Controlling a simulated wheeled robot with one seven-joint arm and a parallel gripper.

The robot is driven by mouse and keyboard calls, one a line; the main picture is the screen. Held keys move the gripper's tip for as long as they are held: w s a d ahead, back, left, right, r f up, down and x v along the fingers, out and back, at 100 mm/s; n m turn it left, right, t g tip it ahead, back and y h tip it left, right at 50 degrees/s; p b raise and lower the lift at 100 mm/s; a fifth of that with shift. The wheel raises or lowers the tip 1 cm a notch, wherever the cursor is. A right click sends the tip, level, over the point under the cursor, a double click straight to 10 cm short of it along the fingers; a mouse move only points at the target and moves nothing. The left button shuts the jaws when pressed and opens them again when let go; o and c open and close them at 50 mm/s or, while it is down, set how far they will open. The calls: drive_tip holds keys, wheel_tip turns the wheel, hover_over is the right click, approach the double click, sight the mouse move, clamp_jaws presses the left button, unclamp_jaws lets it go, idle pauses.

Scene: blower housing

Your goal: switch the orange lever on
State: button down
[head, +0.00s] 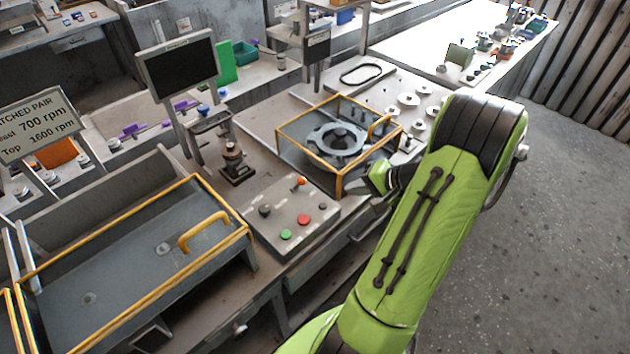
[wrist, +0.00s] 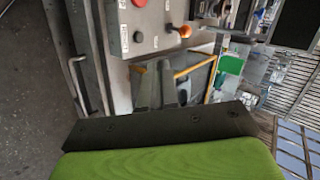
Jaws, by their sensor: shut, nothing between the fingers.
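The orange lever (head: 299,182) is a small knob at the back edge of a grey control panel (head: 262,230). In the wrist view, the orange lever (wrist: 184,31) shows at the top, beyond the fingers and a little to their right. My gripper (wrist: 162,68) is shut and empty, its fingers pointing towards the panel and apart from the lever. In the head view, the end of my arm is to the right of the panel, by the front corner of the yellow-framed housing; its fingertips are hard to make out there.
The panel also bears a red button (head: 304,219), a green button (head: 286,235) and dark knobs. The yellow-framed guard (head: 340,178) around the blower stands behind and right of the panel. A yellow-edged tray (head: 120,270) is at left. A front handle (wrist: 75,85) shows at left.

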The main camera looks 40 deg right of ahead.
hover_over(328, 211)
wheel_tip(328, 211, down, 6)
drive_tip(key=shift+f, duration=0.2)
drive_tip(key=w, duration=0.3)
drive_tip(key=shift+w+a+r+p, duration=0.2)
drive_tip(key=shift+w+a+p, duration=0.15)
drive_tip(key=shift+w+a, duration=0.1)
drive_tip(key=shift+w, duration=0.2)
drive_tip(key=shift+r, duration=0.1)
